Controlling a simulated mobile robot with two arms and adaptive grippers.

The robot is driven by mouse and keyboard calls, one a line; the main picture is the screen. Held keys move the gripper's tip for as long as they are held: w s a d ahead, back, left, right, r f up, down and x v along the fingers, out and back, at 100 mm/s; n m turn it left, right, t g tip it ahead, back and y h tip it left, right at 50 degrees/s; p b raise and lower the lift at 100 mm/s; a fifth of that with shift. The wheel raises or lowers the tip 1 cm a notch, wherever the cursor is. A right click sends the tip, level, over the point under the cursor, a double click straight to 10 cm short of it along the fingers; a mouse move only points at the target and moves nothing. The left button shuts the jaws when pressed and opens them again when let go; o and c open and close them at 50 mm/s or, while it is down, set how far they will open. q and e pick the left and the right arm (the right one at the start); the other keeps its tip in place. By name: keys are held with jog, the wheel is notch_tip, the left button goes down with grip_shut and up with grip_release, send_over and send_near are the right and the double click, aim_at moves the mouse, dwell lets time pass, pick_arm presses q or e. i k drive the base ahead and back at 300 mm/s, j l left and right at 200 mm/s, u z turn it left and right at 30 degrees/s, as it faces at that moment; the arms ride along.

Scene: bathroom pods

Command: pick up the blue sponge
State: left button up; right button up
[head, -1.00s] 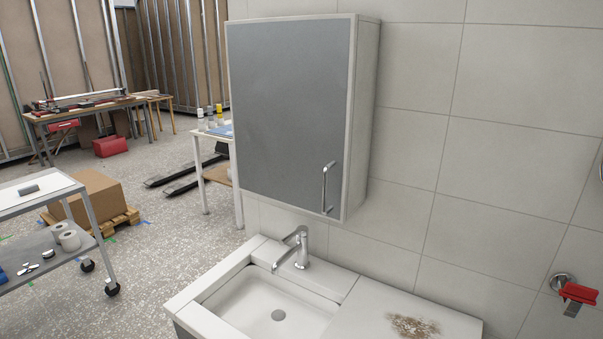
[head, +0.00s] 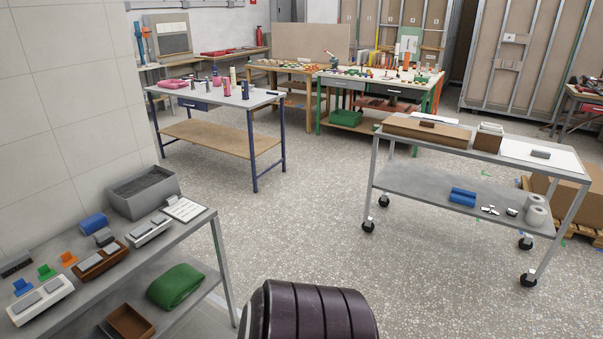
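Two blue things could be the blue sponge, and I cannot tell which from here. A small blue block (head: 93,224) with a rounded top is at the back of the grey bench at the lower left. A blue piece (head: 462,197) lies on the lower shelf of the metal cart at the right. Both are apart from me, with nothing touching them that I can make out. Neither of my grippers is in view.
The grey bench (head: 205,224) holds a grey bin (head: 141,193), trays and small coloured items; a green folded cloth (head: 176,287) lies below. The wheeled cart (head: 404,187) stands at the right. A white table (head: 225,101) stands behind. Speckled floor (head: 310,190) between them is clear.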

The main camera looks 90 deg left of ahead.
aim_at(92, 224)
jog(key=u, duration=4.05)
